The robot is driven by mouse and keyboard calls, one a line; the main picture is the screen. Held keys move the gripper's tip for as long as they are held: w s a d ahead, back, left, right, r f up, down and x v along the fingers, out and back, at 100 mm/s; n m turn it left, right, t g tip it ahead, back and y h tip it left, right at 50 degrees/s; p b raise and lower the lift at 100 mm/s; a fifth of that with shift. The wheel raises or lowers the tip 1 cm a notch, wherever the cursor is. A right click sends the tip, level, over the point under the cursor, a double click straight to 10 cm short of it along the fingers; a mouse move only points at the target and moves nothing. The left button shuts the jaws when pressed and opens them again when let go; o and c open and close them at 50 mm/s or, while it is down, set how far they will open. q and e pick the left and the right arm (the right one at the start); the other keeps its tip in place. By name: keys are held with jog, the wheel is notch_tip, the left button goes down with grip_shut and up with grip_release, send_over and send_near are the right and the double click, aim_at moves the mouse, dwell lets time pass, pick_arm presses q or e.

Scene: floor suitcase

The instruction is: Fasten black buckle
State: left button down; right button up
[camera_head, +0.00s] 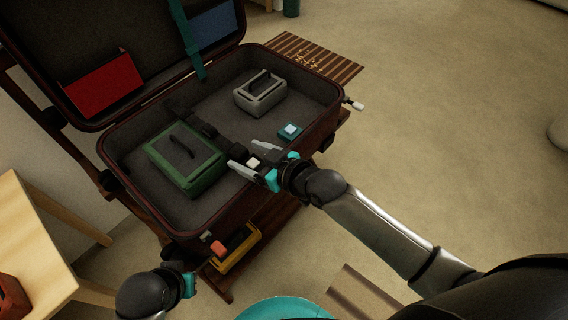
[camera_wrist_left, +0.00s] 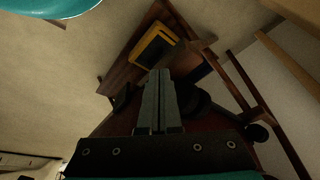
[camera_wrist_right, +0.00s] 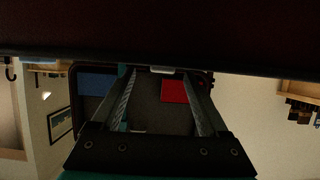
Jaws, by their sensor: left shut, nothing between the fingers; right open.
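A black strap (camera_head: 222,139) runs across the inside of the open suitcase (camera_head: 325,93), between the green case and the grey case. A darker lump on it, probably the black buckle (camera_head: 206,129), lies beside the green case; whether it is fastened is too small to tell. My right gripper (camera_head: 243,153) is open over the near end of the strap, with a small pale piece (camera_head: 254,162) showing between its fingers. I cannot tell whether they touch it. In the left wrist view my left gripper (camera_wrist_left: 158,75) is shut and empty, outside the suitcase's front.
A green case (camera_head: 188,165), a grey case (camera_head: 261,98) and a small teal box (camera_head: 290,131) lie in the suitcase. The raised lid holds a red panel (camera_head: 104,82). A yellow-and-black item (camera_head: 236,248) sits below the front. A wooden table (camera_head: 35,225) stands at left.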

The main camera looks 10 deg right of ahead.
pick_arm(q)
jog(key=s+a+f+g+p, duration=0.1)
jog(key=s+f+p, duration=0.3)
jog(key=f, duration=0.6)
jog(key=shift+s+a+p, duration=0.3)
jog(key=shift+a+p, duration=0.1)
pick_arm(e)
jog(key=v, duration=1.1)
jog(key=shift+s, duration=0.2)
jog(key=shift+d, duration=0.15)
jog(key=shift+f, duration=0.1)
